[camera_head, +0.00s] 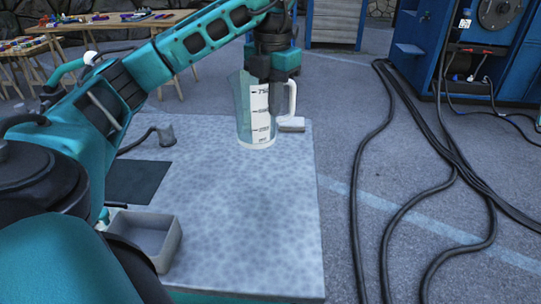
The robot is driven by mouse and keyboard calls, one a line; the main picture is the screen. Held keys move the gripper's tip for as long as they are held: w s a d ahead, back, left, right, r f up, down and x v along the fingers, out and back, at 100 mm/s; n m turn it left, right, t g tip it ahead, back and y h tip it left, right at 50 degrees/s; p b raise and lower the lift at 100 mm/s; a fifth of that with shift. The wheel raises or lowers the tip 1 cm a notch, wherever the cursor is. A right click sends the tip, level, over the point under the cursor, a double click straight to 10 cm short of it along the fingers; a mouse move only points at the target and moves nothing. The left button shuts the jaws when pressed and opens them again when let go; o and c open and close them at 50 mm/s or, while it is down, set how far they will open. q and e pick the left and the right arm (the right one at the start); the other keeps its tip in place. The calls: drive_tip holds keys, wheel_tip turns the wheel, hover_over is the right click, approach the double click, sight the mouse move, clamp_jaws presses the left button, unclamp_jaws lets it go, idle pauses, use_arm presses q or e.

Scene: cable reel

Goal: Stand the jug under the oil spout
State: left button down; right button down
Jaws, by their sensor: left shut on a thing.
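The jug (257,118) is clear, with a white measuring strip and a white handle on its right. It is upright over the far part of the speckled grey table (240,220); I cannot tell whether its base touches the top. My left gripper (262,72) is above the jug and shut on its upper rim, hiding part of the rim. A small tap-like spout (424,16) shows on the blue cabinet at the upper right, above a small blue shelf (409,48); I cannot tell for sure that it is the oil spout. My right gripper is not in view.
A grey open bin (147,236) and a dark mat (138,182) are on the table's left. A pale block (290,124) shows beside the jug. Thick black cables (388,215) run over the floor right of the table. A wooden table (110,22) with small items stands behind.

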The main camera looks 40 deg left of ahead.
use_arm(q)
wheel_tip(320, 180, down, 11)
drive_tip(key=shift+b, duration=0.4)
drive_tip(key=shift+f, duration=0.1)
drive_tip(key=shift+f, duration=0.15)
drive_tip(key=c, duration=1.2)
unclamp_jaws()
drive_tip(key=shift+c, duration=0.2)
